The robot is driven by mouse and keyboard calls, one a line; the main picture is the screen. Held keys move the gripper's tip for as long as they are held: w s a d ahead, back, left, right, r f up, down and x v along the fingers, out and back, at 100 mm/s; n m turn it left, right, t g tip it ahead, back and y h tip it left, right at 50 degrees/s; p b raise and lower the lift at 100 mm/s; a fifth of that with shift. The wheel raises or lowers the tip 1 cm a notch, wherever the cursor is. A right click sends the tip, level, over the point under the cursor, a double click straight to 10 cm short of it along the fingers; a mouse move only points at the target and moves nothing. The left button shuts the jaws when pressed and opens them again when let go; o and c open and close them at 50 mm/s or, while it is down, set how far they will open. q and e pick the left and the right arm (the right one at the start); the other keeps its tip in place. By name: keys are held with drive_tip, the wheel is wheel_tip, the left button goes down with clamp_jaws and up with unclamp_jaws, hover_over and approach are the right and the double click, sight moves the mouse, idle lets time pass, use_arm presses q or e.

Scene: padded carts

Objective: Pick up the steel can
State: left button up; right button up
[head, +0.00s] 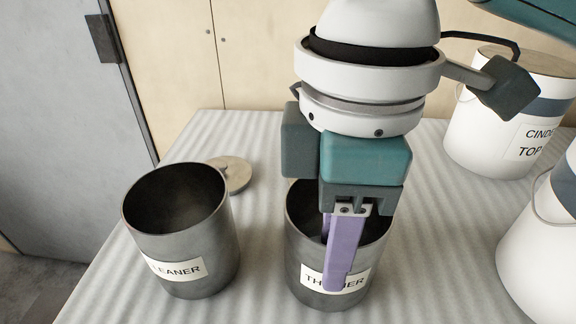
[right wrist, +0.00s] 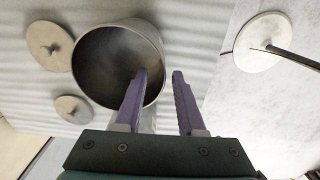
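Two open steel cans stand upright on the pale ridged cart top. The can labelled as thinner (head: 300,255) is in the middle of the head view, and the can labelled as cleaner (head: 195,262) is to its left. My right gripper (head: 331,262) points down at the thinner can with its purple fingers apart. One finger is over or in the mouth, and the other hangs outside, in front of the label. In the right wrist view a steel can (right wrist: 95,35) shows its open mouth, with its rim near the fingers (right wrist: 160,73). Contact cannot be told. My left gripper is not in view.
A round lid (head: 232,174) lies behind the cleaner can. White pails stand at the right, one at the back (head: 500,110) and one at the right edge (head: 545,250). Cabinets (head: 245,50) and a grey door (head: 50,110) are behind. The cart's left front is clear.

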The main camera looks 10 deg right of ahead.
sight(329, 308)
drive_tip(key=f, duration=0.4)
drive_tip(key=f+b, duration=0.1)
drive_tip(key=f, duration=0.2)
drive_tip(key=shift+s+d, duration=0.25)
drive_tip(key=shift+d, duration=0.1)
drive_tip(key=shift+f, duration=0.5)
clamp_jaws()
idle(0.5)
